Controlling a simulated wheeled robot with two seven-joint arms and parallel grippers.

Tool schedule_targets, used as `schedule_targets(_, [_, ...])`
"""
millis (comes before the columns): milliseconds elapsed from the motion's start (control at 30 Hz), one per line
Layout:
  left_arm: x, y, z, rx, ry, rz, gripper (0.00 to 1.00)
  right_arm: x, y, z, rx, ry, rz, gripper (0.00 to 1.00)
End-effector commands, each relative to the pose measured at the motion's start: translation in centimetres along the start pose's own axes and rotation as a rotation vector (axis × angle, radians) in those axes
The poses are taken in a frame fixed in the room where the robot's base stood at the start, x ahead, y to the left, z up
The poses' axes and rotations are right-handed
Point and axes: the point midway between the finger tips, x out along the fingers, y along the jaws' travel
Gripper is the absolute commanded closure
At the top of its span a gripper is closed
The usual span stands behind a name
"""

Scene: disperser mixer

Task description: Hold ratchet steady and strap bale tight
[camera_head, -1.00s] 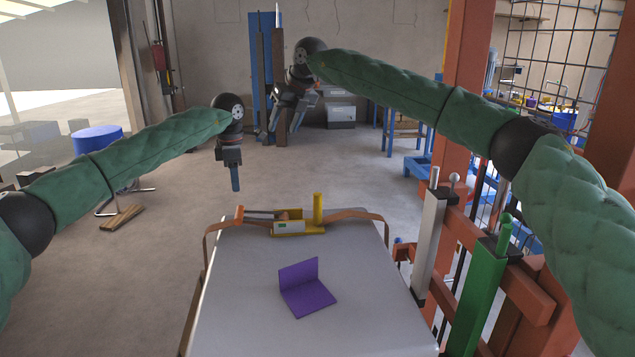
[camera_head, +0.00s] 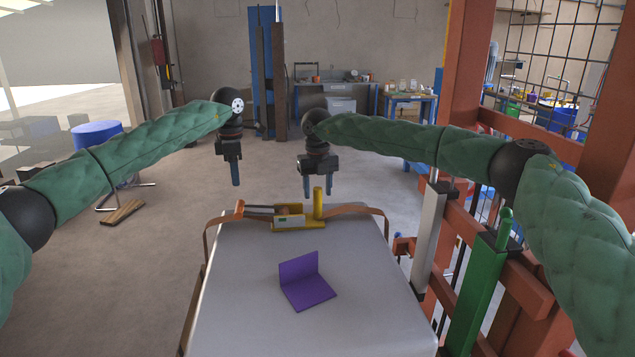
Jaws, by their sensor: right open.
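The bale (camera_head: 237,290) is a pale grey block with a flat top. A brown-orange strap (camera_head: 357,209) runs over its far end and hangs down both sides. The ratchet (camera_head: 290,222) sits on the strap at the far end, with a yellow base, a pale body and an upright yellow post (camera_head: 318,203). My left gripper (camera_head: 235,184) hangs, fingers down, above and apart from the ratchet's left end; whether its fingers are parted cannot be seen. My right gripper (camera_head: 318,188) is open and empty, pointing down above the ratchet near the post, with no clear contact.
A purple angled plate (camera_head: 305,285) lies on the middle of the bale top. An orange frame with a green post (camera_head: 478,290) and a grey post (camera_head: 429,238) stands close on the right. The floor left of the bale is clear near it.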

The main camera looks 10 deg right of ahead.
Motion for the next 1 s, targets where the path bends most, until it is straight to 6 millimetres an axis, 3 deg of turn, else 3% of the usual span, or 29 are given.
schedule_targets(300, [0.0,0.0,0.0,0.000,0.000,0.000,0.64,4.3,0.0,0.0,0.000,0.000,0.000,0.50])
schedule_targets(667, [0.0,0.0,0.0,0.000,0.000,0.000,0.64,5.0,0.0,0.0,0.000,-0.001,0.001,0.50])
schedule_targets(933, [0.0,0.0,0.0,0.000,0.000,0.000,0.64,5.0,0.0,0.0,0.000,-0.001,0.001,1.00])
schedule_targets(1000, [0.0,0.0,0.0,0.000,0.000,0.000,0.64,5.0,0.0,0.0,0.000,-0.001,0.001,1.00])
